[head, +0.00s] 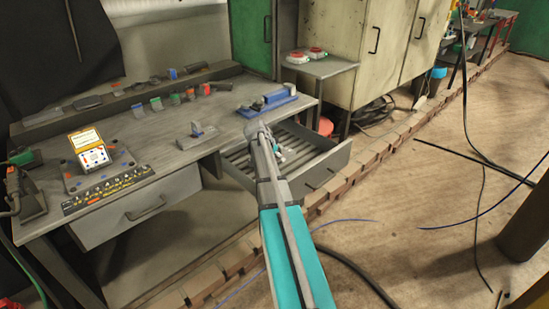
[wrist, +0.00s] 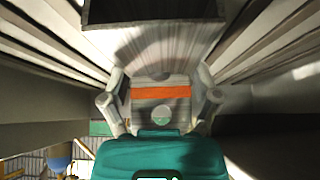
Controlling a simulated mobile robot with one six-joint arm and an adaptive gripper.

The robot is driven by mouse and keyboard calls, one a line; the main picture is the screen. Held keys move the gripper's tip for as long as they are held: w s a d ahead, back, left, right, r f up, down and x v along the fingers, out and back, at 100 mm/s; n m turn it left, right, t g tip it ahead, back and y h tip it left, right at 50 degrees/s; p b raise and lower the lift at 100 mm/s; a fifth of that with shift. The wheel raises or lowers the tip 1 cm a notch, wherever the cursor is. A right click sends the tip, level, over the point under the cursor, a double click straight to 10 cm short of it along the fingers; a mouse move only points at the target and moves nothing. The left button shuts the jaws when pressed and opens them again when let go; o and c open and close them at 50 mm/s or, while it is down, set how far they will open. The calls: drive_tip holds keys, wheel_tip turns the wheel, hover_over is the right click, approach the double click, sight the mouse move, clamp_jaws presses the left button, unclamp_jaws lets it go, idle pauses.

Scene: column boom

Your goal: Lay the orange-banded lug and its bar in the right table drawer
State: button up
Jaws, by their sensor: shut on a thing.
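My gripper (head: 277,151) is over the open right table drawer (head: 322,174), which has a ridged floor. In the wrist view, my gripper (wrist: 160,108) is shut on the orange-banded lug (wrist: 161,93), with one finger on each side of it. A pale streaked surface spreads up from the lug to a dark rectangular part (wrist: 150,12); I cannot tell for sure how much of this is the bar. Drawer ridges show on both sides. In the head view my arm hides most of the lug and bar, and whether they touch the drawer floor is unclear.
The tabletop holds a blue-based vise (head: 270,101), a small grey block on a plate (head: 197,136) and a yellow-edged box (head: 88,150). A side table (head: 322,68) and cabinet (head: 375,45) stand behind the open drawer.

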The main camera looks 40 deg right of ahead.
idle(0.4)
drive_tip(key=o, duration=1.1)
drive_tip(key=shift+o, duration=0.2)
drive_tip(key=shift+r, duration=0.1)
